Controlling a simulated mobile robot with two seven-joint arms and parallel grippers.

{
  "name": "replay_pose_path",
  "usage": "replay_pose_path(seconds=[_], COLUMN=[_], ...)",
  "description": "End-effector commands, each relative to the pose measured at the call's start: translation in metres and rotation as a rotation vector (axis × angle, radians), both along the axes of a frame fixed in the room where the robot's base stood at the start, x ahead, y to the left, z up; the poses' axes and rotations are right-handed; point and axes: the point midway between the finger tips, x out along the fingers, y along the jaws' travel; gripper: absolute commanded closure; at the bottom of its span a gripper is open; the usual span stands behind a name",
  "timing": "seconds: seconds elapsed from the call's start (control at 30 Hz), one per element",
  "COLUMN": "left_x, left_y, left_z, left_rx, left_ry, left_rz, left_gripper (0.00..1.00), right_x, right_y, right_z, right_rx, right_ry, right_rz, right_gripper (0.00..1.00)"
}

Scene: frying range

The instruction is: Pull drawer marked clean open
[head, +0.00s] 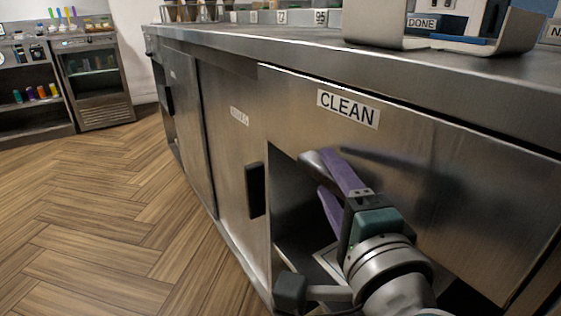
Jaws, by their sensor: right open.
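The drawer marked CLEAN (440,190) has a brushed steel front under the counter, with a white label (348,108) near its top left. A thin dark gap runs along its top edge; I cannot tell whether it is pulled out at all. A dark streak shows on the front right of my gripper; whether it is a handle or a shadow is unclear. My right gripper (315,176), with purple fingers, is open in front of the drawer's lower left part, below the label. The wrist hides part of the front. My left gripper is out of view.
A dark open recess (290,205) lies below and left of the drawer front. A steel door with a black handle (256,190) stands to its left. On the counter (300,45) is a holder marked DONE (421,22). The wood floor (110,220) at left is clear.

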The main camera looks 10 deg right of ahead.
Motion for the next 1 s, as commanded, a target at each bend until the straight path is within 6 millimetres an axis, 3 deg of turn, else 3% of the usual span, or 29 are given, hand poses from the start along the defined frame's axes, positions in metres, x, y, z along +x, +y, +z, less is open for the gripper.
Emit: replay_pose_path(seconds=[0.23, 0.73, 1.0], left_x=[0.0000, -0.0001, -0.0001], left_y=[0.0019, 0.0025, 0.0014], left_z=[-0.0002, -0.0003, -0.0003], left_rx=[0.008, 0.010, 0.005], left_ry=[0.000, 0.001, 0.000], left_rz=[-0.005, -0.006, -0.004], left_gripper=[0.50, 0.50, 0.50], right_x=[0.0010, 0.0008, 0.0008], right_y=[0.0000, 0.0000, 0.0000], right_z=[-0.0003, -0.0002, -0.0002], right_rx=[0.000, -0.001, -0.001], right_ry=[0.001, 0.001, 0.001], right_rz=[0.000, 0.000, 0.000], right_gripper=[0.43, 0.98, 1.00])
